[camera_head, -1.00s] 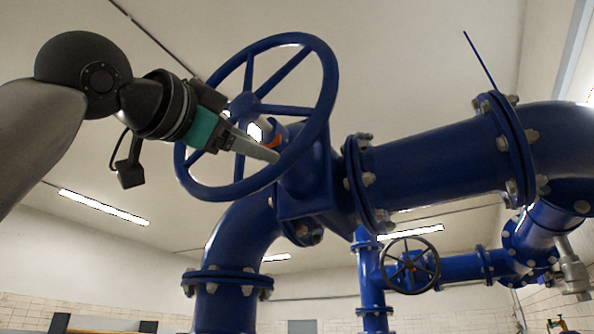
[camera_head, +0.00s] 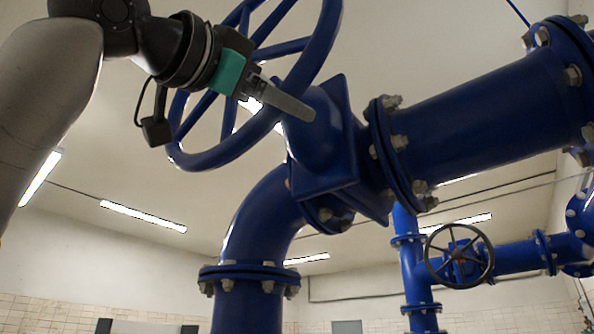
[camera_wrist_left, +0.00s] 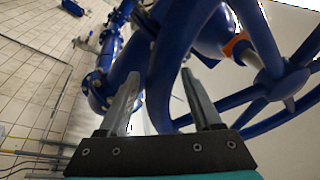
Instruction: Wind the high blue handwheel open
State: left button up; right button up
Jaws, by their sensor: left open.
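The high blue handwheel (camera_head: 318,55) is at the upper left of the head view, with its top cut off by the frame edge. My left gripper (camera_head: 300,110) overlaps its lower right rim there, with the fingers pointing right and down. In the left wrist view the handwheel (camera_wrist_left: 283,80) shows its hub and spokes at the right. The two fingers of my left gripper (camera_wrist_left: 162,80) stand apart, and the blue rim passes between them in the picture. I cannot tell whether either finger touches the rim. My right gripper is not in view.
A thick blue flanged pipe (camera_head: 470,105) runs right from the valve body (camera_head: 325,140). A blue elbow pipe (camera_head: 262,215) drops below it. A smaller dark handwheel (camera_head: 459,256) sits on lower pipes at the right. Open air lies left of the elbow.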

pick_arm(q)
jog(key=shift+d+r, duration=0.1)
dwell(0.3)
jog(key=shift+s, duration=0.1)
jog(key=shift+c, duration=0.7)
grip_shut()
dwell(0.5)
